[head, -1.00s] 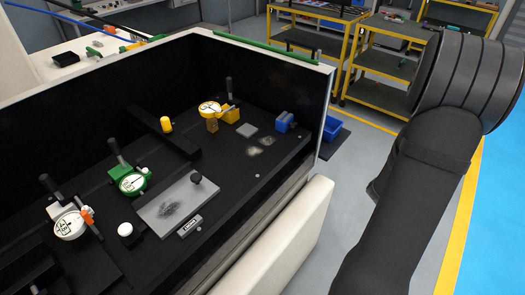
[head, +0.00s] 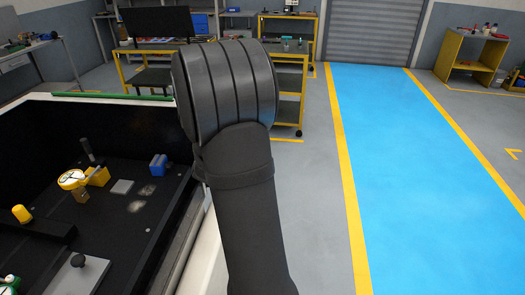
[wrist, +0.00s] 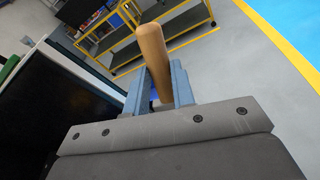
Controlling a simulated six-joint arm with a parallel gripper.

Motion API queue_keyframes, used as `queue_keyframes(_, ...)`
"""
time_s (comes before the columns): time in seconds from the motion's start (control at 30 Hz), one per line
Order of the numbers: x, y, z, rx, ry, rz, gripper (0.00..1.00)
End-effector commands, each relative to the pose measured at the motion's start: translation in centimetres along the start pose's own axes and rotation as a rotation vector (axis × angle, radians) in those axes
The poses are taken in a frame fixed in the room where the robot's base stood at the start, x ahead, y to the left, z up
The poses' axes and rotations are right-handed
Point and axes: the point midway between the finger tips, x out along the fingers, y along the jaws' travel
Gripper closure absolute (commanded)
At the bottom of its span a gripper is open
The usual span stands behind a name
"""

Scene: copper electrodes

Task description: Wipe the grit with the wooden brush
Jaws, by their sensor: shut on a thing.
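My gripper (wrist: 157,88) shows in the wrist view, with its two blue-grey fingers shut on the wooden brush (wrist: 153,52). Only the brush's rounded tan handle is visible; its bristles are hidden. In the head view my arm stands up beside the bench's right wall, and the gripper and brush do not show. Two pale patches of grit, one nearer (head: 136,206) and one farther (head: 146,190), lie on the black bench floor, apart from the gripper.
A grey plate with a black knob (head: 78,270) is cut off at the lower left. A yellow dial gauge (head: 73,180), a small grey block (head: 122,187) and a blue block (head: 158,164) stand near the grit. The bench wall (head: 160,100) rises behind. The blue floor lane (head: 400,180) is clear.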

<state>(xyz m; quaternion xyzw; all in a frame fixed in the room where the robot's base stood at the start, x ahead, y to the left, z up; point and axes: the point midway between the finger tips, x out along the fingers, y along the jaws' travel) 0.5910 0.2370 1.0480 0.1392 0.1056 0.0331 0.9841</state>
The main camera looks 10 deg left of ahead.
Motion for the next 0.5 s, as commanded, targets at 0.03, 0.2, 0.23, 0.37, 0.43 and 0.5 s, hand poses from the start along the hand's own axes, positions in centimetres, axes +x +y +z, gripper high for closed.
queue_keyframes(0.03,-0.6,2.8,0.1,-0.006,0.009,0.044,1.00)
queue_keyframes(0.2,-2.8,10.4,0.4,-0.029,0.043,0.166,1.00)
queue_keyframes(0.23,-3.2,11.6,0.4,-0.032,0.049,0.187,1.00)
queue_keyframes(0.37,-5.4,16.5,0.6,-0.046,0.071,0.270,1.00)
queue_keyframes(0.43,-6.5,18.7,0.7,-0.053,0.081,0.310,1.00)
queue_keyframes(0.5,-7.6,20.5,0.7,-0.058,0.090,0.344,1.00)
